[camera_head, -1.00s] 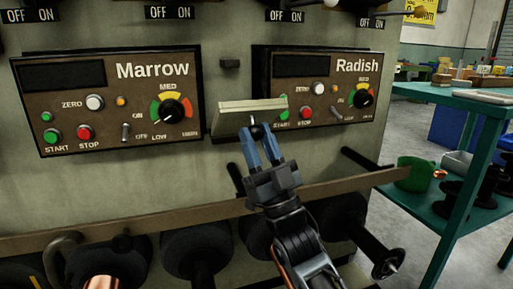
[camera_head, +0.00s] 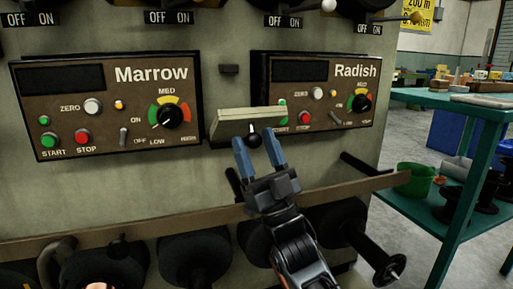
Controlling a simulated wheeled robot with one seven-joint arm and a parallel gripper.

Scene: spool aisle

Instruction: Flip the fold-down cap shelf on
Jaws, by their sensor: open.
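The fold-down cap shelf (camera_head: 246,120) is a small beige ledge on the panel between the Marrow and Radish units, jutting out toward me. The fingers look clear of the knob, though I cannot tell the exact depth. Nothing is held.
The Marrow control unit (camera_head: 104,106) is to the left and the Radish unit (camera_head: 318,95) to the right, partly behind the shelf. A brown rail (camera_head: 150,227) runs below, above several dark spools. A green table (camera_head: 475,128) stands at the right.

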